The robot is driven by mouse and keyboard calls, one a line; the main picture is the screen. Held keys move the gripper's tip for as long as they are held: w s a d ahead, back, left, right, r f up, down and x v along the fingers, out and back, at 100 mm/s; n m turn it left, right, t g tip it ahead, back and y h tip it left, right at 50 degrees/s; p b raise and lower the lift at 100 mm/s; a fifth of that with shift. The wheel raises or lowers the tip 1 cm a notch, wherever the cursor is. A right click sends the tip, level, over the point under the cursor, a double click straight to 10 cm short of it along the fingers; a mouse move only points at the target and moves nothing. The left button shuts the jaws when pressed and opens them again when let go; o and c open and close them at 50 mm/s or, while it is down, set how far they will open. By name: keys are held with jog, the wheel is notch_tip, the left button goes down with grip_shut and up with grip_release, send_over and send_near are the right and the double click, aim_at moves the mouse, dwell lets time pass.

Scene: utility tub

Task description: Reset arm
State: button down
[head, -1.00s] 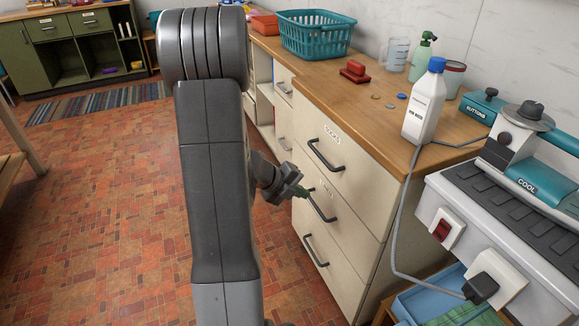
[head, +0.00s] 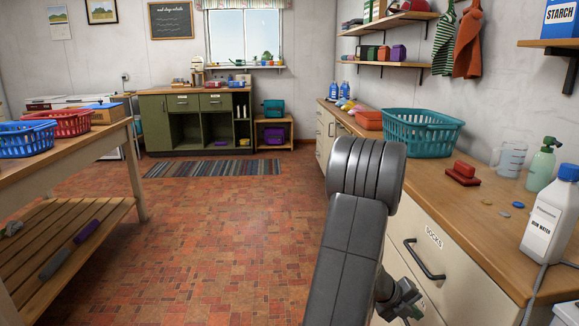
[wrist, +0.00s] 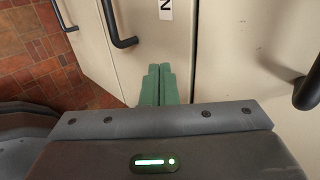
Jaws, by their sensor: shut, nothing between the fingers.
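My gripper (head: 416,311) shows at the bottom of the head view, right of my dark grey arm, in front of the cream drawer cabinet (head: 450,285). In the wrist view its green fingers (wrist: 158,86) are together and hold nothing. They point at the cream drawer fronts (wrist: 225,50), close to a black bar handle (wrist: 118,25) but apart from it. The drawers I can see are closed. The lower drawers are mostly hidden by my arm and the frame edge.
The wooden counter (head: 475,215) holds a teal basket (head: 417,132), a red block-like object (head: 463,173), a measuring jug (head: 510,158), a spray bottle (head: 542,163) and an iron water bottle (head: 549,220). A wooden table (head: 90,145) stands left. The tiled floor (head: 220,230) between is clear.

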aim_at(434, 318)
jog(key=shift+w+d+b, duration=0.15)
jog(key=shift+d+b, duration=0.15)
jog(key=shift+d, duration=1.25)
